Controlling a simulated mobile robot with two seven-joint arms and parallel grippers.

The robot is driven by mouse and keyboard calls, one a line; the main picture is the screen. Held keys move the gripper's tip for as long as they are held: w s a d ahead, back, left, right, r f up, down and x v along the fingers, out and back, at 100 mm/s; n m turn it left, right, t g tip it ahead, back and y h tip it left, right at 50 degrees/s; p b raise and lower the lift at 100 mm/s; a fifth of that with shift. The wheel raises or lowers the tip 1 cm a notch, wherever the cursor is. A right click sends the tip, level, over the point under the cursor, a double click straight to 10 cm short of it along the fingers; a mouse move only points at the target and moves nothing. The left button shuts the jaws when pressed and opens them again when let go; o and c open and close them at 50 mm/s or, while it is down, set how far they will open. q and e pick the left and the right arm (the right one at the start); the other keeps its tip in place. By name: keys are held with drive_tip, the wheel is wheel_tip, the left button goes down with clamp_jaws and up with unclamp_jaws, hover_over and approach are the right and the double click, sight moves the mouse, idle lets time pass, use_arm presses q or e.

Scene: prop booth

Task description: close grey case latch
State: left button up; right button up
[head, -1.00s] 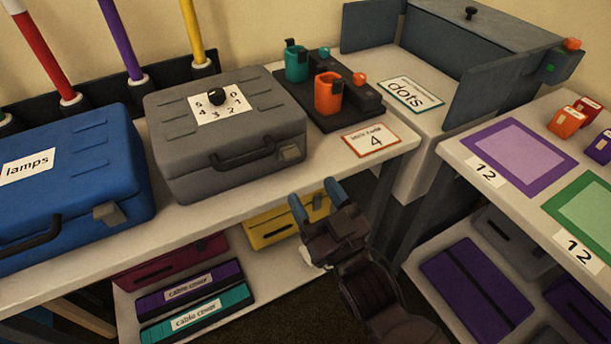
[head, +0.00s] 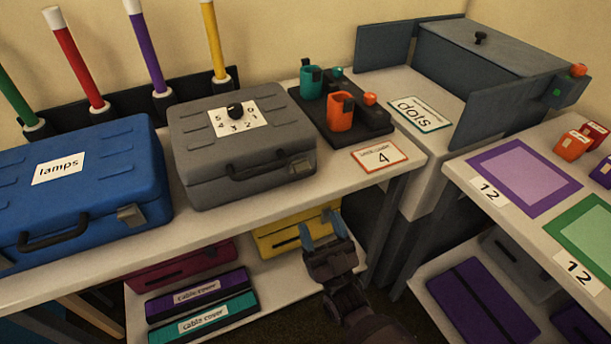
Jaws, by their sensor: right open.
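The grey case (head: 240,150) stands lid down on the bench, with a black dial on a numbered plate on its lid and a dark handle on its front. My right gripper (head: 322,230) is open and empty, with blue fingertips pointing up. In the picture it is below the bench's front edge, below and slightly right of the latch, and apart from it. My left gripper is not in view.
A blue case (head: 85,175) labelled "lamps" stands left of the grey case. A lower shelf (head: 285,275) holds a yellow case (head: 290,236) behind my gripper.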

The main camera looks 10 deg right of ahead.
sight(299, 170)
drive_tip(key=shift+p+x, duration=0.3)
drive_tip(key=shift+x, duration=4.9)
